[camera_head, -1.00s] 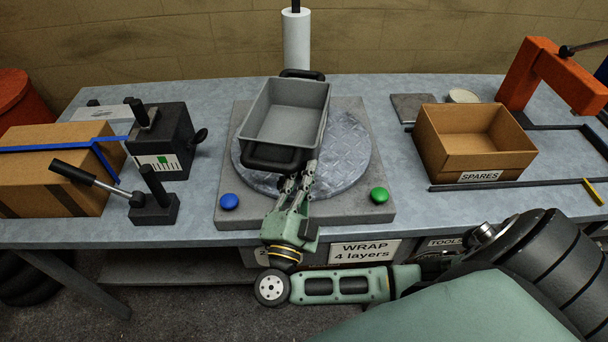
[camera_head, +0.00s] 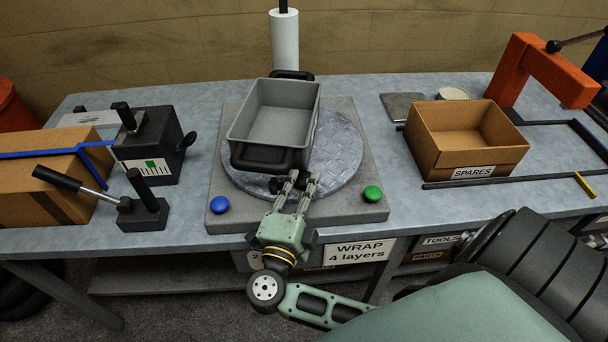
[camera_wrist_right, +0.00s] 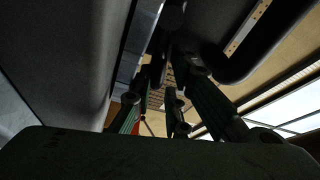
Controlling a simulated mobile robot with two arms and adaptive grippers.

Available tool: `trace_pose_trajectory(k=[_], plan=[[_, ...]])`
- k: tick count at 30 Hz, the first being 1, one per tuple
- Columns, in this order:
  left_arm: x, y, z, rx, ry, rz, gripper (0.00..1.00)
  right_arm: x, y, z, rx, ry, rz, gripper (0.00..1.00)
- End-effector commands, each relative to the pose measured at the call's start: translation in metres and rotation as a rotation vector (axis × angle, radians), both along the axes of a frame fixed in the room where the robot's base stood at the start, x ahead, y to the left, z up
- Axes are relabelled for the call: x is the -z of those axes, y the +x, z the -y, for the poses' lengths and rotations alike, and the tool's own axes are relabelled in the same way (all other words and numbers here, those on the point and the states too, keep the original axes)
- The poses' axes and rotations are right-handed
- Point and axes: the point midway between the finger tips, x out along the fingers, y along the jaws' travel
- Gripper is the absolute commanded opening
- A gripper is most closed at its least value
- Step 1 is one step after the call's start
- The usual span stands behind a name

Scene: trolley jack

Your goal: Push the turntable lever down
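A lever with a black grip (camera_head: 58,178) and a metal rod slopes up to the left from a small black base (camera_head: 143,214) at the table's left front. A second black handle stands up from that base. The round metal turntable (camera_head: 338,160) sits on a grey plate (camera_head: 235,190) and carries a grey bin (camera_head: 278,125) with black handles. My right gripper (camera_head: 298,178) is just in front of the bin's near handle, its fingers apart with nothing seen between them. The wrist view shows these fingers (camera_wrist_right: 160,98) close to the bin's wall. My left gripper is out of view.
Blue (camera_head: 220,205) and green (camera_head: 373,193) buttons are on the plate's front corners. A black box with a gauge (camera_head: 150,145) and a strapped carton (camera_head: 40,185) stand at the left. An open SPARES carton (camera_head: 465,140) and an orange frame (camera_head: 540,70) stand at the right.

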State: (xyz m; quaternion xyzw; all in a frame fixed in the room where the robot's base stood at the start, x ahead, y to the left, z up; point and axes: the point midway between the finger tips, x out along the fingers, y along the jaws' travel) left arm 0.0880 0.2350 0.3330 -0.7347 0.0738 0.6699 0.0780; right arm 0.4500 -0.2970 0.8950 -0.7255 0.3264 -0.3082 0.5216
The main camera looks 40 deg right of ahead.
Motion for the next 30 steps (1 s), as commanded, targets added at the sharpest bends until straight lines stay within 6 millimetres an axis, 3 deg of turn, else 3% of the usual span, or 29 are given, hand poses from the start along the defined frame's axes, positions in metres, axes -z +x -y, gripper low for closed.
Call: trace_pose_trajectory(k=[11,24,30], plan=[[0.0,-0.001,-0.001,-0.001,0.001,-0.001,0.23,0.002,-0.004,-0.005,0.0,0.003,-0.002,0.17],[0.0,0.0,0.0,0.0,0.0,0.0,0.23,0.011,-0.055,-0.073,0.0,0.003,-0.004,0.17],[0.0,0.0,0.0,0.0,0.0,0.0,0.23,0.013,-0.069,-0.092,0.001,0.001,-0.002,0.17]])
